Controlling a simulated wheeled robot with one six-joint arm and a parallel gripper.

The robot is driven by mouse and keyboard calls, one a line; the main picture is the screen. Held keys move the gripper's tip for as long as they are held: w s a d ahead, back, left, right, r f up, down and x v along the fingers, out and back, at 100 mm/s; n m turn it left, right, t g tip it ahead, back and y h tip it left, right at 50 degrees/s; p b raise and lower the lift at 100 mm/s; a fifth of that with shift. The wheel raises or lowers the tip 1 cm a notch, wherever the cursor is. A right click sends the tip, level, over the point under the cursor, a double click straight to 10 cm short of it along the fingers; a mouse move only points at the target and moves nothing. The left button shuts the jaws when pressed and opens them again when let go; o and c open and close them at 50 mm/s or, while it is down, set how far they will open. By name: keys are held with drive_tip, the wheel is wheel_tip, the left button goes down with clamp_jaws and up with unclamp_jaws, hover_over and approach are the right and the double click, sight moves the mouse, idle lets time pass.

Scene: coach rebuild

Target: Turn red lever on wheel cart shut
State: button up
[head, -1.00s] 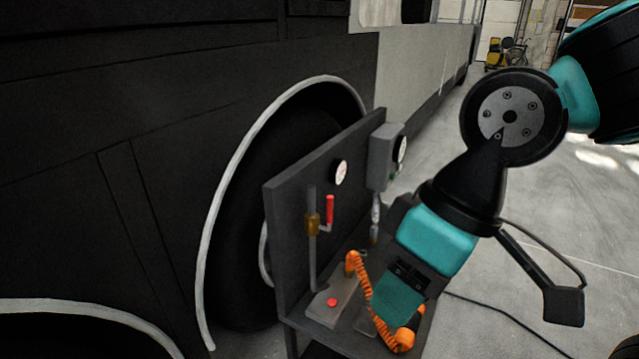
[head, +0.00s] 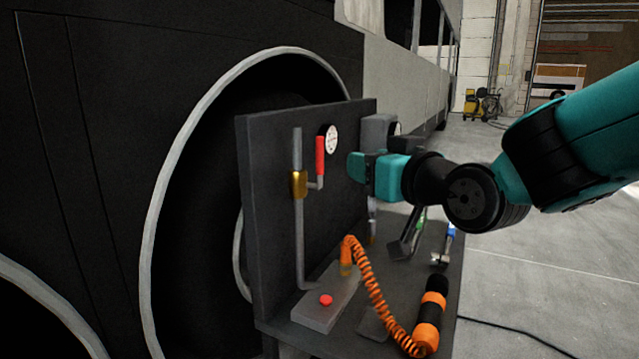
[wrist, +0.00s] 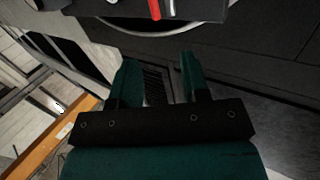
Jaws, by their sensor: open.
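The red lever (head: 320,156) points straight up in the head view, on a thin grey arm beside a brass valve body (head: 299,184) on a vertical pipe. The valve stands in front of the dark upright panel of the wheel cart (head: 268,230). In the wrist view the red lever (wrist: 155,9) shows at the top edge, partly cut off. My gripper (head: 356,166) is to the right of the lever at about its height, apart from it. In the wrist view my gripper (wrist: 160,75) has its two green fingers spread with nothing between them.
A round gauge (head: 332,138) sits on the panel just behind the lever. A grey box (head: 378,130) is at the panel's right end. The cart's shelf holds a grey block with a red button (head: 326,299), an orange coiled hose (head: 372,285) and tools. The coach stands behind.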

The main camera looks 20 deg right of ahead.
drive_tip(key=p, duration=1.2)
approach(322, 146)
drive_tip(key=shift+t+h, duration=0.3)
drive_tip(key=w+a+p, duration=0.1)
drive_tip(key=w+p, duration=0.1)
drive_tip(key=w, duration=0.1)
drive_tip(key=w+p, duration=0.2)
drive_tip(key=w, duration=0.2)
drive_tip(key=w+a+p, duration=0.1)
drive_tip(key=w+p, duration=0.1)
drive_tip(key=w, duration=0.1)
drive_tip(key=shift+w+a+f, duration=0.15)
drive_tip(key=shift+w+a, duration=0.15)
clamp_jaws()
